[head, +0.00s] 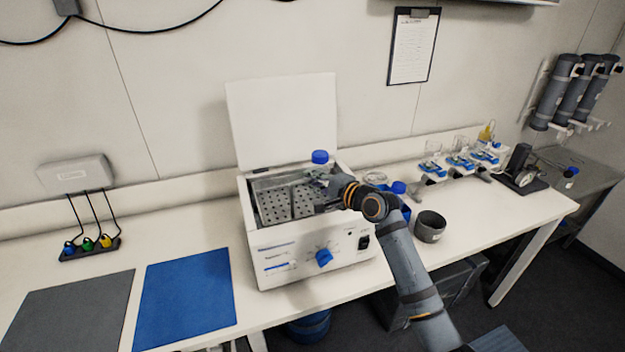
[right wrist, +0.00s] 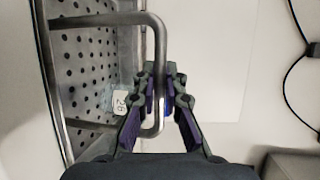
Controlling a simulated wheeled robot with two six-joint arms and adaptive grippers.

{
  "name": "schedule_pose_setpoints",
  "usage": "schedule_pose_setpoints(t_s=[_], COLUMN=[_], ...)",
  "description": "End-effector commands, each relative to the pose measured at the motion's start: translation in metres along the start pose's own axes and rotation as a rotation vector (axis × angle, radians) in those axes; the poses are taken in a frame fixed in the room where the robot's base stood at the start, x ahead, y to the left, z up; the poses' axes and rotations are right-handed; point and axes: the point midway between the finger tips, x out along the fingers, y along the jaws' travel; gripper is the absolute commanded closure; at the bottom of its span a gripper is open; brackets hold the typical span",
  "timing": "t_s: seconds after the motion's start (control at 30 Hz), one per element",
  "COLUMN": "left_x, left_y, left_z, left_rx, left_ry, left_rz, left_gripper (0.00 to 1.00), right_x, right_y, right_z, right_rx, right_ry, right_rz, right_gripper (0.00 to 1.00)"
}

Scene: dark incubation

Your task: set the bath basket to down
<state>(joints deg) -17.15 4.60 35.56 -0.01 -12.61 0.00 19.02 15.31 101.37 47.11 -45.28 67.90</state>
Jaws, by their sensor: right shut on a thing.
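The bath basket (head: 286,202) is a perforated metal tray inside the white water bath (head: 312,255), whose lid (head: 283,120) stands open. In the right wrist view the basket's perforated plate (right wrist: 88,75) and its bent metal rod handle (right wrist: 108,19) show on the left. My right gripper (head: 325,186) is at the right end of the basket. In the right wrist view the gripper (right wrist: 163,78) is shut on the handle's rod, with a small tag marked 26 (right wrist: 121,103) beside it. How deep the basket sits is hard to tell. My left gripper is not in view.
A blue mat (head: 187,298) and a grey mat (head: 70,312) lie flat on the left. A blue knob (head: 324,258) is on the bath's front.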

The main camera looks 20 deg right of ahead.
Motion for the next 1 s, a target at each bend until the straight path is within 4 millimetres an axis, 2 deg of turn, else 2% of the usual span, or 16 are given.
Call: schedule_pose_setpoints(t_s=[0.27, 0.57, 0.83, 0.87, 1.0], left_x=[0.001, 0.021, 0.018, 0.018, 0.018], left_y=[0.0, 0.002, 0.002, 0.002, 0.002], left_z=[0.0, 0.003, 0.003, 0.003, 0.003], left_rx=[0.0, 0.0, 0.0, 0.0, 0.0], left_ry=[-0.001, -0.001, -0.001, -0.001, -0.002], left_rz=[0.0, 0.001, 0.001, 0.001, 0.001], left_gripper=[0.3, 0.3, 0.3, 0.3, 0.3], right_x=[0.0, 0.007, 0.007, 0.007, 0.007], right_y=[0.002, 0.043, 0.038, 0.038, 0.037], right_z=[0.0, -0.003, -0.003, -0.003, -0.003], right_rx=[0.0, 0.003, -0.001, -0.001, -0.001], right_ry=[0.0, 0.0, 0.001, 0.001, 0.001], right_rz=[0.001, 0.007, -0.002, -0.002, -0.003], right_gripper=[1.0, 1.0, 1.0, 0.86, 0.67])
